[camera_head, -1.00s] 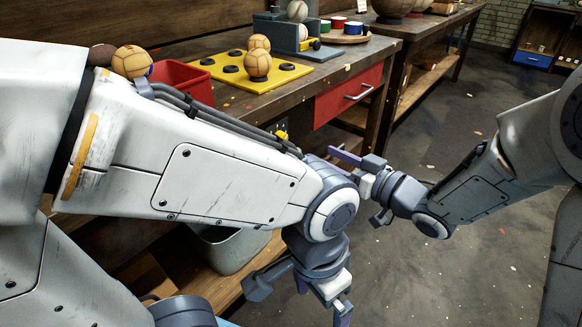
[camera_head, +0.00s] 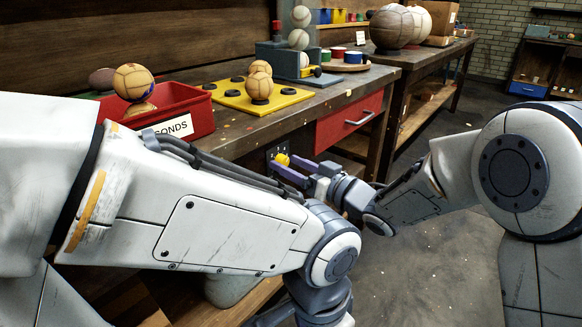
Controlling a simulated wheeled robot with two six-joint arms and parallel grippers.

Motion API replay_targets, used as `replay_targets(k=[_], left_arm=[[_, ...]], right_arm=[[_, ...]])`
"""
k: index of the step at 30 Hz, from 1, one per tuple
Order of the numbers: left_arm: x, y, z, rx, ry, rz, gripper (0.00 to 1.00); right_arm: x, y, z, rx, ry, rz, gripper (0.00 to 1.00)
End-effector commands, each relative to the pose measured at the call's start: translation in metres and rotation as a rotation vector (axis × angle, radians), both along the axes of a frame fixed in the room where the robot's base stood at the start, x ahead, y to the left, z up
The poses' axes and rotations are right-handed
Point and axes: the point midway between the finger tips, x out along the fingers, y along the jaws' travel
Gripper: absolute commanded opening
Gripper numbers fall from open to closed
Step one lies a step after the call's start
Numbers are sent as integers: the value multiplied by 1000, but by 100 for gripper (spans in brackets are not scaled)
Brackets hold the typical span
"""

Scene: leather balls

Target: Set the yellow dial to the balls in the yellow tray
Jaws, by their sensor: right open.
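The yellow tray (camera_head: 237,103) lies on the workbench and has dark round cups. Two tan leather balls sit at its right part, a front ball (camera_head: 260,86) and a ball behind it (camera_head: 259,67). The yellow dial (camera_head: 282,159) is on a dark panel on the bench front, below the tray. My right gripper (camera_head: 284,165) is open, its purple fingertips on either side of the dial or just in front of it; I cannot tell if they touch it. My left gripper is mostly cut off at the bottom edge, and its fingers do not show.
A red tray (camera_head: 185,117) labelled "...ONDS" holds tan balls at the left. A red drawer (camera_head: 348,119) is right of the dial. A grey stand with white balls (camera_head: 299,40) stands behind the yellow tray. My left arm crosses the foreground below the bench.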

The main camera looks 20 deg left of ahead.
Motion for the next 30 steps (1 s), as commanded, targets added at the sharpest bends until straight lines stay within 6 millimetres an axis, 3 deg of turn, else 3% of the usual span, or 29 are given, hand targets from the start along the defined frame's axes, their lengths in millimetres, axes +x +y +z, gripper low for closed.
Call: replay_targets(k=[5, 6, 11, 20, 30], left_arm=[[0, 0, 0, 0, 0, 0, 100], [0, 0, 0, 0, 0, 0, 100], [0, 0, 0, 0, 0, 0, 100], [0, 0, -2, 0, 0, 0, 100], [0, 0, -17, 0, 0, 0, 100]], right_arm=[[0, 0, 0, 0, 0, 0, 68], [0, 0, 0, 0, 0, 0, 60], [0, 0, 0, 0, 0, 0, 0], [0, 0, -1, -7, -19, 0, 0], [0, 0, -3, -72, -197, -1, 0]])
